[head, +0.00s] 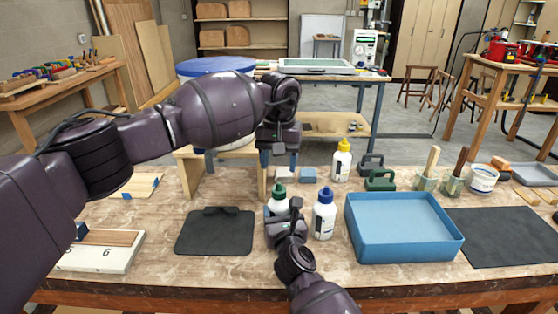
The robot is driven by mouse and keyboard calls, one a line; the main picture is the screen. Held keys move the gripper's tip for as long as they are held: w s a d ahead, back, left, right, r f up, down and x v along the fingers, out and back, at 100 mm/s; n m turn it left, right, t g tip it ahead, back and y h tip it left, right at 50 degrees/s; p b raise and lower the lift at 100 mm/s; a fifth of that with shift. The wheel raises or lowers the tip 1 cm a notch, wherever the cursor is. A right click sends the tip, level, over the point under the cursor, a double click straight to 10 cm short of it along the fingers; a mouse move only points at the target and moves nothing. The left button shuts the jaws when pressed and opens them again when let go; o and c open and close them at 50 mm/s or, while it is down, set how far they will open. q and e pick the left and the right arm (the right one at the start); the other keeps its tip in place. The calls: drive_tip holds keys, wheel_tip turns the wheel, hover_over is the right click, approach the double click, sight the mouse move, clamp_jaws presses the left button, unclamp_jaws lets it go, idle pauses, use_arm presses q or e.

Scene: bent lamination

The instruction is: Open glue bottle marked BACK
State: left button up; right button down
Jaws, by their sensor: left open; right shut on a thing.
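A white bottle with a green cap (279,189) stands upright near the front middle of the bench. My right gripper (282,215) is shut on its body from the front and hides its lower part. My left gripper (279,165) is open and points down, a little above and behind the green cap in the picture. A white bottle with a blue cap (324,218) stands just right of it. A white bottle with a yellow cap (342,163) stands farther back. The word BACK cannot be read on any bottle.
A blue tray (402,253) is to the right, with a dark mat (505,238) beyond it. A dark pad (214,236) lies to the left. A wooden form (190,172) stands behind the pad. A green clamp-like block (380,180) and brush jars (425,180) stand at the back right.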

sight(279, 183)
use_arm(q)
drive_tip(key=shift+m, duration=1.1)
drive_tip(key=shift+f, duration=4)
